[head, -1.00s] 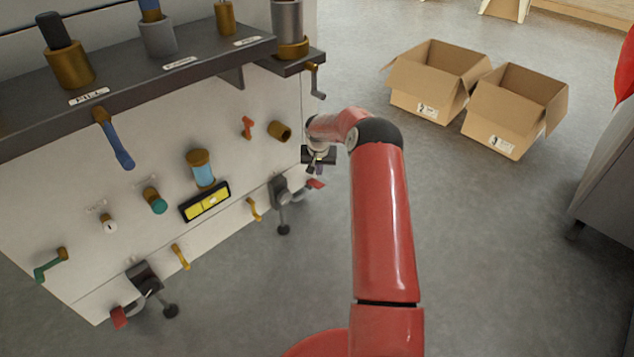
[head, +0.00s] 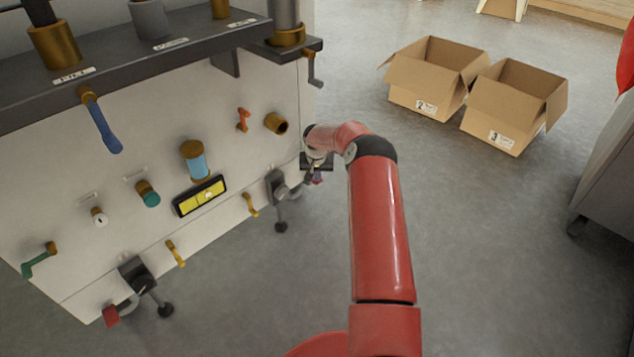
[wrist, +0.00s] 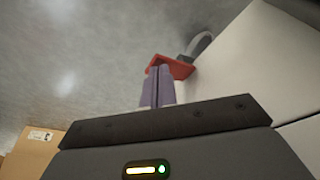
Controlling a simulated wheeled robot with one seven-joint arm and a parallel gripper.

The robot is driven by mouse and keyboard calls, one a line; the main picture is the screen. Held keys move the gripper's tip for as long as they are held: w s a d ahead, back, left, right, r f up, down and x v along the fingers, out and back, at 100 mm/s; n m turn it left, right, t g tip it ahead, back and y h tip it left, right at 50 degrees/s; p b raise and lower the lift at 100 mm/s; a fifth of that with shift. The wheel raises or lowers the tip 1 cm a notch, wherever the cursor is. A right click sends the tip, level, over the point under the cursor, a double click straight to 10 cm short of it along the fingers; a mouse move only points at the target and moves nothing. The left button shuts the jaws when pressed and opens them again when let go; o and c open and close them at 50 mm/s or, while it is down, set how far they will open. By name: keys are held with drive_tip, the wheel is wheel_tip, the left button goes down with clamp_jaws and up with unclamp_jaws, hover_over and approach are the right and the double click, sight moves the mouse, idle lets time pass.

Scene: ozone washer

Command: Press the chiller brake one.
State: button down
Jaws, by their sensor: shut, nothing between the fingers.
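The machine has two caster brakes with red pedals, and I see no label telling which is brake one. The red pedal (wrist: 172,66) near the right caster shows in the wrist view, just beyond my fingertips, on a curved grey arm. My gripper (wrist: 158,88) is shut and empty, its purple-grey fingers overlapping the pedal's near edge in the picture. I cannot tell whether they touch. In the head view my gripper (head: 317,179) is low beside the right caster (head: 279,200) and mostly hides that pedal. The other red pedal (head: 111,315) is at the left caster.
The white machine panel (head: 150,235) with several knobs and levers stands left of my arm. Two open cardboard boxes (head: 425,100) (head: 500,130) sit on the floor at the back right. Floor between my arm and the grey cabinet (head: 605,170) is clear.

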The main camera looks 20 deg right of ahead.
drive_tip(key=shift+f, duration=0.1)
drive_tip(key=b+x, duration=0.2)
drive_tip(key=shift+s+a+f, duration=0.15)
drive_tip(key=shift+f, duration=0.2)
drive_tip(key=shift+r, duration=0.3)
drive_tip(key=shift+s+a+r, duration=0.1)
drive_tip(key=shift+s, duration=0.1)
drive_tip(key=shift+s+a+r+p, duration=0.2)
drive_tip(key=shift+s+a+p, duration=0.15)
drive_tip(key=shift+s, duration=0.25)
drive_tip(key=shift+s+a+r+p, duration=0.2)
drive_tip(key=shift+s+p, duration=0.1)
drive_tip(key=shift+s, duration=0.25)
